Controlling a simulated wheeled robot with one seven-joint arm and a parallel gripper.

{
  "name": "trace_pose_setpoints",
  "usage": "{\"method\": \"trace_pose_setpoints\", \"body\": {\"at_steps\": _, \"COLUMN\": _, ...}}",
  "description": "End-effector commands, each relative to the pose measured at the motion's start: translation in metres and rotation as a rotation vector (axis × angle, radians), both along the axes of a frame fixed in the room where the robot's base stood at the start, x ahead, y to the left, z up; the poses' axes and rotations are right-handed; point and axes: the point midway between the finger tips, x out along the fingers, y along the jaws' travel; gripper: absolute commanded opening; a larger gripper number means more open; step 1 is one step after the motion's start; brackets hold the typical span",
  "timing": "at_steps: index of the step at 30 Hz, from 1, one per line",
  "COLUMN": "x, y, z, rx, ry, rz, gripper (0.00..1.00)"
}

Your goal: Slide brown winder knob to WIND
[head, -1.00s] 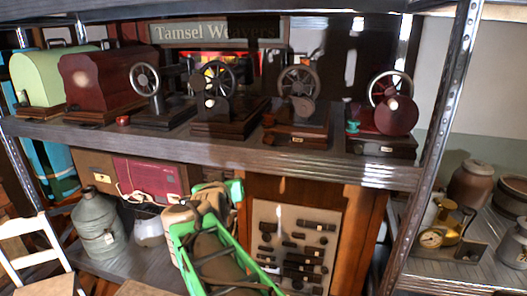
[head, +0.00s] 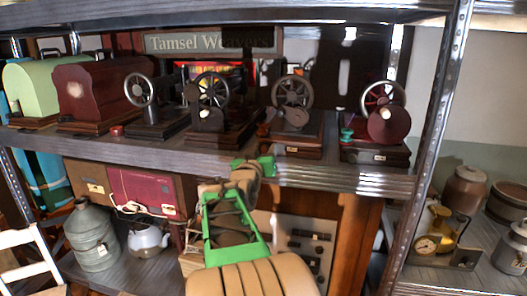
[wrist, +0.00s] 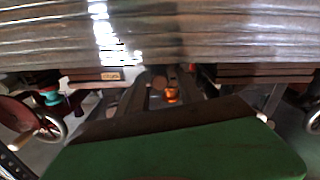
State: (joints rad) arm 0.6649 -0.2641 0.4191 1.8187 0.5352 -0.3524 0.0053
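Several hand-wheel machines stand in a row on the upper shelf (head: 200,150). I cannot pick out the brown winder knob or WIND lettering with certainty. A small red-orange knob (head: 262,130) is between the second and third dark machines; it appears orange in the wrist view (wrist: 171,95). My gripper (head: 252,166), green and brown, is in front of the shelf's front edge, below those machines. In the wrist view its two dark fingers (wrist: 162,92) appear apart, with the orange knob seen between them. I see nothing held.
The shelf edge (wrist: 180,40) spans the top of the wrist view. A teal knob (head: 347,133) is on the right machine; a red one (head: 117,130) is left. A metal post (head: 440,110) stands at right. Below are a milk can (head: 95,240) and a kettle (head: 148,238).

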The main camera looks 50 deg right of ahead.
Motion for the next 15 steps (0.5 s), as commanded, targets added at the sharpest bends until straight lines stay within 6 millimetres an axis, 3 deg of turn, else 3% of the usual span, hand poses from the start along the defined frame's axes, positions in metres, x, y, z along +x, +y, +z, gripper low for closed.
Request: {"method": "trace_pose_setpoints", "body": {"at_steps": 15, "x": -0.0001, "y": 0.0004, "z": -0.0001, "rx": 0.001, "ry": 0.0, "rz": 0.0, "gripper": 0.0}}
